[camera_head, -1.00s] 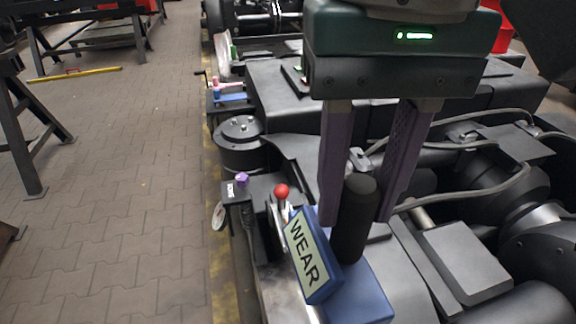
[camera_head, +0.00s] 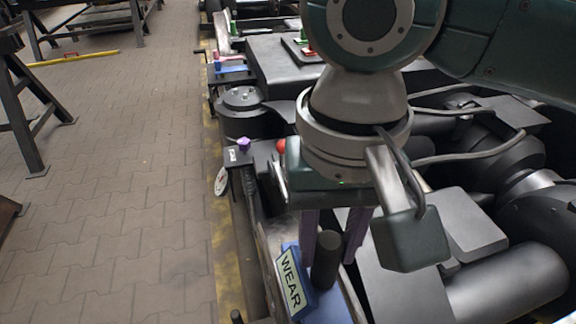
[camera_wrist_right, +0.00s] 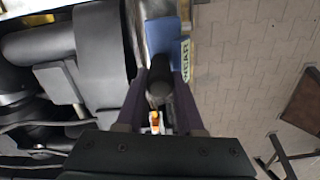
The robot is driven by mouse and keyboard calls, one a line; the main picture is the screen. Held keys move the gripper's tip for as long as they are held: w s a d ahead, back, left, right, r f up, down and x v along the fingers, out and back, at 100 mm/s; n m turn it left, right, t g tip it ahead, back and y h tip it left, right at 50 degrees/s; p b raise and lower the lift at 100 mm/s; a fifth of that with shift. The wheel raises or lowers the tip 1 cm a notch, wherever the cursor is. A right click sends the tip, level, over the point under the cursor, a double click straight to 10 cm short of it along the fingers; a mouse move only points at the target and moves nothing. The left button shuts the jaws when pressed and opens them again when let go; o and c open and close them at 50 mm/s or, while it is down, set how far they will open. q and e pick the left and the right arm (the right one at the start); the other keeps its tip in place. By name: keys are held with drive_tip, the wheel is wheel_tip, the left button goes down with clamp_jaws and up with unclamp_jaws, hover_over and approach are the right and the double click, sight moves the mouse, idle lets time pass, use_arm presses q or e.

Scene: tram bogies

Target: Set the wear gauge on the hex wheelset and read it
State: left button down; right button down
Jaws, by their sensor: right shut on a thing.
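The wear gauge is a blue block (camera_head: 318,303) with a pale "WEAR" plate (camera_head: 289,280) and an upright black handle (camera_head: 326,262). My right gripper (camera_head: 334,240) is shut on the handle, its purple fingers on either side; its own wrist partly hides them. The right wrist view shows the handle (camera_wrist_right: 158,92) between the fingers and the blue block (camera_wrist_right: 163,38) beyond. The gauge is over the near part of the bogie; I cannot tell whether it touches anything. I cannot make out which part is the hex wheelset. My left gripper is not in view.
A dark bogie frame with cables and cylinders fills the right side. A purple knob (camera_head: 243,144) and a red ball (camera_head: 281,146) stand beyond the gauge. A round dark drum (camera_head: 241,100) is farther back.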

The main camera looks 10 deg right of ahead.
sight(324, 270)
wheel_tip(324, 270, down, 4)
drive_tip(key=shift+f+b, duration=0.15)
drive_tip(key=shift+b, duration=0.7)
drive_tip(key=shift+f, duration=0.1)
drive_tip(key=shift+f, duration=0.3)
drive_tip(key=c, duration=0.5)
unclamp_jaws()
